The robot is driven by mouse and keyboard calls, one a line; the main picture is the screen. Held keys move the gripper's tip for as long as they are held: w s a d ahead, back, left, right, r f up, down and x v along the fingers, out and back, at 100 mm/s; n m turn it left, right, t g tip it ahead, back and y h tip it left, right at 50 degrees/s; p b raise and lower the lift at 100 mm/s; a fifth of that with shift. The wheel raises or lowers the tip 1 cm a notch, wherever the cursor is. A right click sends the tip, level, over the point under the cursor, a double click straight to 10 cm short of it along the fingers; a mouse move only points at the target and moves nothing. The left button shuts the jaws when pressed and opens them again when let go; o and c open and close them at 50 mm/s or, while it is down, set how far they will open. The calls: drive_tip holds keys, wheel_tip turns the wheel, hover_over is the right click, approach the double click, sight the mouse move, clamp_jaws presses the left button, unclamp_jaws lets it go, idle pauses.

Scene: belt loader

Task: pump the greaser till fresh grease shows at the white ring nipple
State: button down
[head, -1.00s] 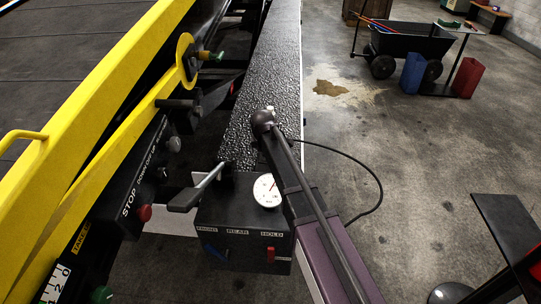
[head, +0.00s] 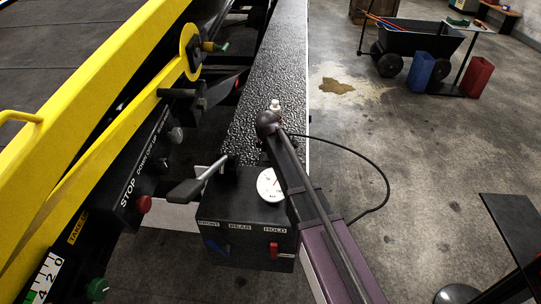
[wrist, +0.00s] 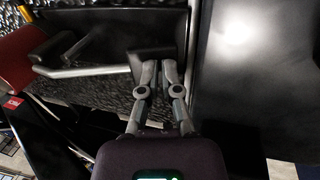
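The yellow loader frame (head: 100,120) and a STOP panel (head: 130,192) crowd the left. A pebbled black beam (head: 270,60) runs behind the box. A black cart (head: 415,38), a blue bin (head: 421,72) and a red bin (head: 474,77) stand back right.

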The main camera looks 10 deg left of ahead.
drive_tip(key=shift+a, duration=0.15)
drive_tip(key=shift+s+r+p, duration=0.15)
drive_tip(key=shift+r+p, duration=0.3)
drive_tip(key=shift+p, duration=0.2)
drive_tip(key=s+p+v, duration=0.1)
drive_tip(key=p+v, duration=1.1)
drive_tip(key=v, duration=0.1)
drive_tip(key=shift+d+f, duration=0.2)
drive_tip(key=shift+d, duration=0.05)
idle(1.3)
drive_tip(key=s+d+m+g, duration=0.1)
drive_tip(key=s+d+m, duration=0.4)
drive_tip(key=d, duration=0.6)
drive_tip(key=s+d+m+g, duration=0.1)
drive_tip(key=s+d+m, duration=0.4)
drive_tip(key=d, duration=0.7)
drive_tip(key=s+d+m+g, duration=0.1)
drive_tip(key=s+d+m, duration=0.5)
drive_tip(key=d+m, duration=0.3)
drive_tip(key=d, duration=0.2)
drive_tip(key=shift+d+f, duration=0.35)
drive_tip(key=shift+d, duration=0.05)
